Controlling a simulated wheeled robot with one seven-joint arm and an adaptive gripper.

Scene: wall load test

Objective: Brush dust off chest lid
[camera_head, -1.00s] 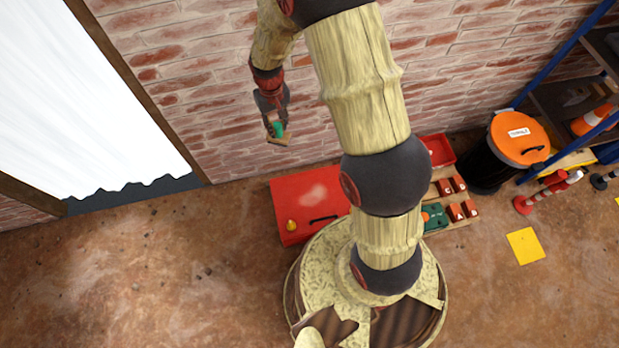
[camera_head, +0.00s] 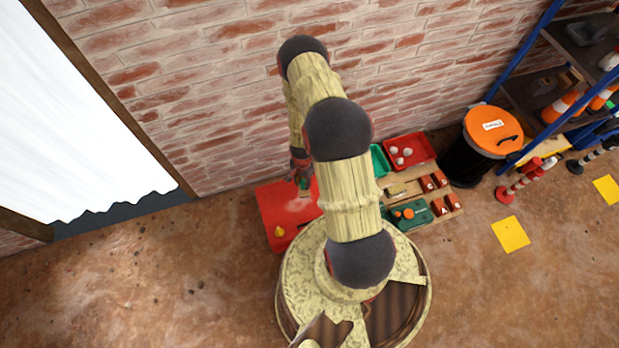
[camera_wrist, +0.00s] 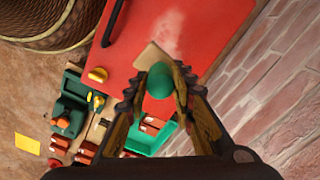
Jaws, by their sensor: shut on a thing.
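The red chest lid (camera_head: 275,208) lies near the brick wall, partly hidden by my arm in the head view. In the wrist view the lid (camera_wrist: 215,25) fills the upper middle, with a pale dust patch (camera_wrist: 166,32) on it. My gripper (camera_head: 301,184) is over the lid in the head view. In the wrist view my gripper (camera_wrist: 160,85) is shut on a brush, whose green handle (camera_wrist: 160,80) sits between the fingers. The brush's tan head (camera_wrist: 152,58) points toward the dust patch; I cannot tell whether it touches the lid.
A yellow knob-like thing (camera_head: 279,231) and a dark handle lie at the lid's near side. Right of my arm are a red tray with pale balls (camera_head: 409,151), a green case (camera_head: 410,214) and red blocks. An orange-lidded bin (camera_head: 492,134) stands farther right. Floor at left is clear.

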